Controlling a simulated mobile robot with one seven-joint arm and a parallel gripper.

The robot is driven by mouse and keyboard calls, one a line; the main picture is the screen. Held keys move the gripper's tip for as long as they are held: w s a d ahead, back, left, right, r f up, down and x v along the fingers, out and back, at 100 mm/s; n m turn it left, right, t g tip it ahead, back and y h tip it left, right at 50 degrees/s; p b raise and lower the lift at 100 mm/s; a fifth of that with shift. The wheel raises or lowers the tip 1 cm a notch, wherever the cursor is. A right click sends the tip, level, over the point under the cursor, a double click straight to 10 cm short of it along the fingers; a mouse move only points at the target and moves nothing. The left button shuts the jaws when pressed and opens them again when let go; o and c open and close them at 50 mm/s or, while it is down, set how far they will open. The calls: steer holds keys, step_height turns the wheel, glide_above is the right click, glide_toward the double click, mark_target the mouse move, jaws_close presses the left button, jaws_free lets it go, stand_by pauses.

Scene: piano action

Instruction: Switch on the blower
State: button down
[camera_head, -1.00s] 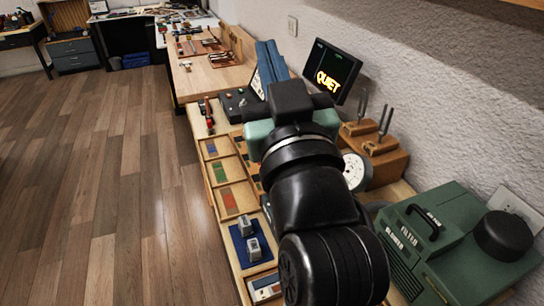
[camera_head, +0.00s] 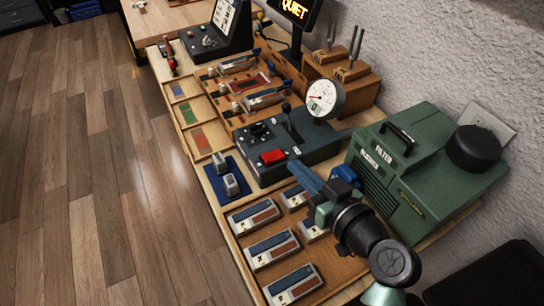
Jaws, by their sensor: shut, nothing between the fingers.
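The blower (camera_head: 412,185) is a green box with a black handle and the labels FILTER and BLOWER, at the right against the wall. I cannot tell the switch's position. My gripper (camera_head: 294,167) comes in from the lower right, with its bluish fingers shut and empty. The fingertips show just right of the red switch; I cannot tell their height above the box or whether they touch it.
Several grey blocks with brown and blue panels (camera_head: 272,249) lie on the wooden bench below the gripper. A blue tray (camera_head: 222,184) holds two small grey pieces. Tuning forks (camera_head: 354,47) stand in wooden blocks behind the gauge. Open floor lies to the left.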

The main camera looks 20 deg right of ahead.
steer(key=p, duration=0.1)
glide_above(272, 169)
step_height(272, 169, down, 2)
step_height(272, 169, down, 3)
steer(key=shift+w+d+f, duration=0.1)
steer(key=shift+f, duration=0.55)
steer(key=shift+f, duration=0.1)
